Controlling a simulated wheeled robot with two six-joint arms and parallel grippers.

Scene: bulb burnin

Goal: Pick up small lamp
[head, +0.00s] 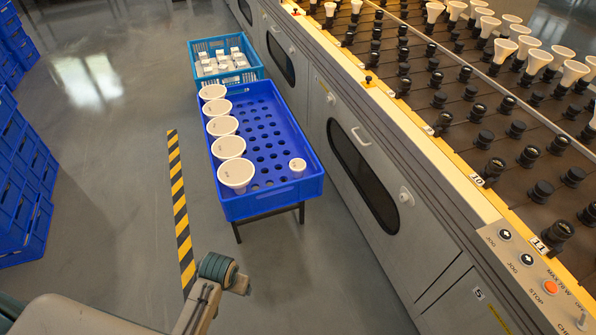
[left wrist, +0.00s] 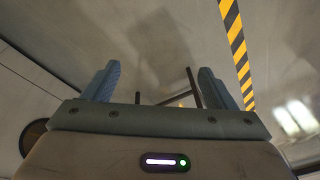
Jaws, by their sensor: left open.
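The small lamp (head: 297,166) is white and round-faced. It sits by itself at the near right of the blue crate (head: 270,205), seen from above in the head view. Several larger white lamps (head: 236,173) stand in a row along the crate's left side. My left gripper (head: 240,278) is at the bottom of the head view, in front of the crate and apart from it. In the left wrist view the two blue fingers of my left gripper (left wrist: 152,85) are spread with nothing between them. The lamp does not show in the left wrist view. My right gripper is not in view.
A teal crate (head: 227,48) with small white items stands behind the blue crate. A long machine (head: 385,165) with rows of sockets runs along the right, close to the crate. Blue crates (head: 22,185) are stacked at left. Floor beside the striped line (head: 179,205) is clear.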

